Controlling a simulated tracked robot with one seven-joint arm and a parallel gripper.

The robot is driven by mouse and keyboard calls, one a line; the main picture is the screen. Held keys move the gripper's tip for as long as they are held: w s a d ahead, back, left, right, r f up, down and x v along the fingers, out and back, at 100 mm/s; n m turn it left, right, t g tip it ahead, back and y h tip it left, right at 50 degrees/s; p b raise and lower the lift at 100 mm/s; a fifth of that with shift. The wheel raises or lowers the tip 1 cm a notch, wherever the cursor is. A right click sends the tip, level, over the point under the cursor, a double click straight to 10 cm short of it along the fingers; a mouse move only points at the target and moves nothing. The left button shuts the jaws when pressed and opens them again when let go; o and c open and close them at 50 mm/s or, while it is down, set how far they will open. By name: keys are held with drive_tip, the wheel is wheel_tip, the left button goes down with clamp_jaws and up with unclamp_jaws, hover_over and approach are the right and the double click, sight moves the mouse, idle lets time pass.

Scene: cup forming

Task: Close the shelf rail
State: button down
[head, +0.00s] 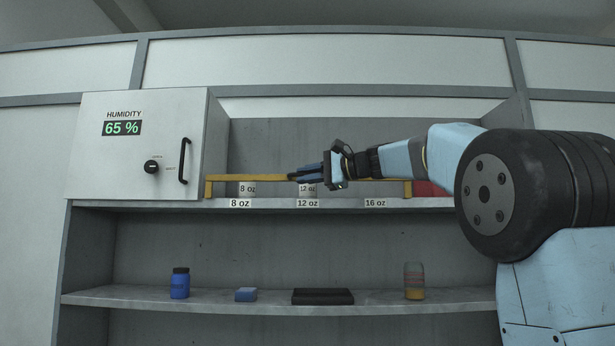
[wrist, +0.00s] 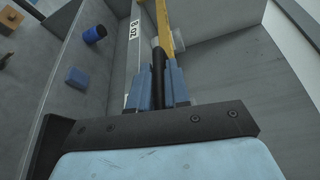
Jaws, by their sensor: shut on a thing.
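The yellow shelf rail (head: 235,178) runs level across the front of the upper shelf in the head view, with a short yellow post at each end. Part of it is hidden behind my gripper. In the wrist view the rail (wrist: 165,25) shows ahead of the fingers. My gripper (head: 303,175) is at the middle of the rail, reaching in from the right. In the wrist view its blue fingers (wrist: 158,88) are shut on a black handle (wrist: 158,66) that lies in line with the rail.
White cups labelled 8 oz (head: 247,188) and 12 oz (head: 307,188) stand behind the rail. A red thing (head: 430,189) is at the right. A humidity cabinet (head: 135,170) stands left. The lower shelf holds a blue jar (head: 180,284), blue block (head: 245,295), black case (head: 322,297) and clear container (head: 414,281).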

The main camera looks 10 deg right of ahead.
drive_tip(key=c, duration=1.3)
unclamp_jaws()
drive_tip(key=shift+w+f, duration=0.1)
drive_tip(key=shift+w, duration=0.1)
drive_tip(key=shift+o, duration=0.7)
drive_tip(key=shift+s, duration=0.1)
drive_tip(key=v, duration=1.3)
drive_tip(key=shift+d, duration=0.4)
drive_tip(key=shift+s, duration=0.1)
drive_tip(key=s+d+f+n+g+h, duration=0.1)
drive_tip(key=s+f+h, duration=0.4)
drive_tip(key=s+f, duration=0.5)
drive_tip(key=s+d+f+n+h, duration=0.1)
drive_tip(key=s+f+n+h, duration=0.3)
drive_tip(key=s+f, duration=0.6)
drive_tip(key=s+d+f+n+g+h, duration=0.1)
drive_tip(key=s+f+n+h, duration=0.2)
drive_tip(key=s+f, duration=0.7)
wheel_tip(320, 180, down, 15)
drive_tip(key=h, duration=0.2)
drive_tip(key=shift+d+g+h, duration=0.25)
drive_tip(key=shift+g+h, duration=0.05)
drive_tip(key=shift+h, duration=0.1)
